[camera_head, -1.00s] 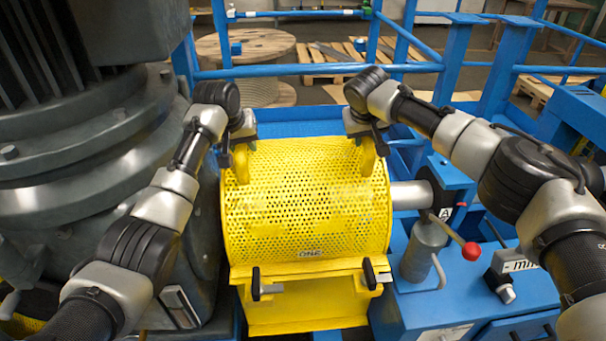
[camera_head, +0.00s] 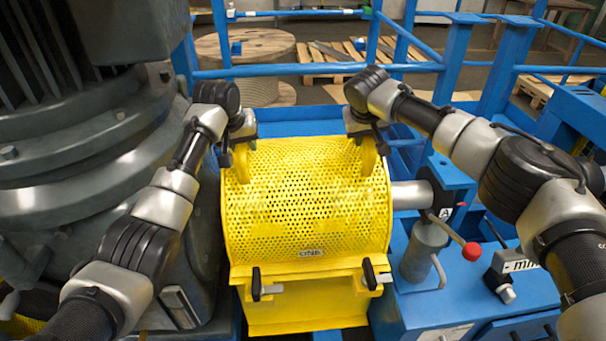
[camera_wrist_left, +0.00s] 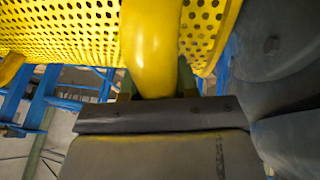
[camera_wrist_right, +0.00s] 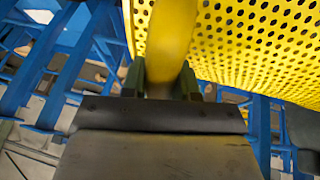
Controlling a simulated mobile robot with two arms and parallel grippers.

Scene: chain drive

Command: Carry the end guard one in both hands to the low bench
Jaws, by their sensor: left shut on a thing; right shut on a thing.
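The end guard one (camera_head: 310,205) is a yellow perforated curved cover with a small label on its front and a yellow lower skirt with two black latches. It stands in the middle of the head view, between the big grey machine and the blue frame. My left gripper (camera_head: 240,155) is shut on a yellow handle at its upper left, and this handle fills the middle of the left wrist view (camera_wrist_left: 152,50). My right gripper (camera_head: 370,148) is shut on the handle at its upper right, which also shows in the right wrist view (camera_wrist_right: 168,40). The fingertips are partly hidden.
The large grey machine (camera_head: 70,170) stands close on the left. A metal shaft (camera_head: 408,195), a blue bracket and a red-knobbed lever (camera_head: 471,251) are close on the right. Blue rails (camera_head: 320,69) run behind the guard, with a cable spool (camera_head: 245,47) and pallets beyond.

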